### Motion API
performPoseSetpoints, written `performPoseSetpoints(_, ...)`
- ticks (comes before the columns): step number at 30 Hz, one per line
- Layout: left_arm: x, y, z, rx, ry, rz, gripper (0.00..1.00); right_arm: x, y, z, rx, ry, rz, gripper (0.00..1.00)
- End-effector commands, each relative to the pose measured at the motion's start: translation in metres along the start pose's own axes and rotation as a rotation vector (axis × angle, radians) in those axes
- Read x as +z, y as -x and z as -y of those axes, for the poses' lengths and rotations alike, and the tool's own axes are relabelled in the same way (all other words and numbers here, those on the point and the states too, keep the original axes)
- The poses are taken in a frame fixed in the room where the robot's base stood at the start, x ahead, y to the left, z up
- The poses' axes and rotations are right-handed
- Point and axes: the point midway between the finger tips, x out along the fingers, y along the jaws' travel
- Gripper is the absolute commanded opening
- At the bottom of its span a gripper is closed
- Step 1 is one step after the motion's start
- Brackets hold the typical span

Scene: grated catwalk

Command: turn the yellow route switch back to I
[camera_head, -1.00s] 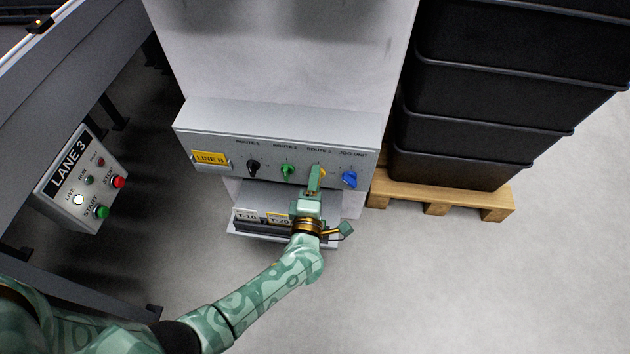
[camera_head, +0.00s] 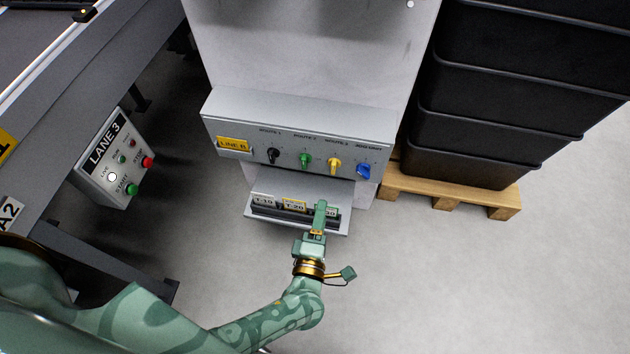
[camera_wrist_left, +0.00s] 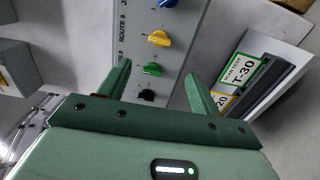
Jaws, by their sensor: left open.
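The yellow route switch (camera_head: 334,165) is on the grey panel face, third from the left, between a green knob (camera_head: 305,160) and a blue knob (camera_head: 364,171). It also shows in the left wrist view (camera_wrist_left: 159,39), upright to the panel and clear of the fingers. I cannot read which mark it points to. My left gripper (camera_head: 320,204) is open and empty, below and in front of the panel, apart from the switch. In the left wrist view its fingers (camera_wrist_left: 158,88) stand wide apart. My right gripper is not in view.
A black knob (camera_head: 272,156) is at the panel's left, beside a yellow LINE B label (camera_head: 234,145). A card shelf (camera_head: 262,222) juts out below. The LANE 3 box (camera_head: 112,165) is at left. Black crates (camera_head: 510,90) on a pallet (camera_head: 462,199) stand right. Floor at lower right is clear.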

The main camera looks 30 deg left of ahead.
Motion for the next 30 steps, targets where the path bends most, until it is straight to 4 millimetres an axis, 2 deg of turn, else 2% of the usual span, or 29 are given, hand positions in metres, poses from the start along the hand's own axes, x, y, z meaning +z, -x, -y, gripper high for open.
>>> performPoseSetpoints(3, 0.000, 0.021, -0.002, 0.000, 0.001, 0.000, 0.64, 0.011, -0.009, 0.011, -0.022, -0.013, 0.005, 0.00)
performPoseSetpoints(7, 0.000, 0.033, 0.000, 0.000, 0.001, 0.000, 0.64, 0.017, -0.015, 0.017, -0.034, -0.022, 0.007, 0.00)
performPoseSetpoints(26, 0.000, 0.036, 0.001, -0.002, -0.004, 0.004, 0.64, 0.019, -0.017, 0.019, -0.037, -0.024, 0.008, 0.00)
performPoseSetpoints(30, 0.012, 0.039, -0.003, -0.022, -0.101, 0.106, 0.64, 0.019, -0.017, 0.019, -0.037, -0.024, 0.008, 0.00)
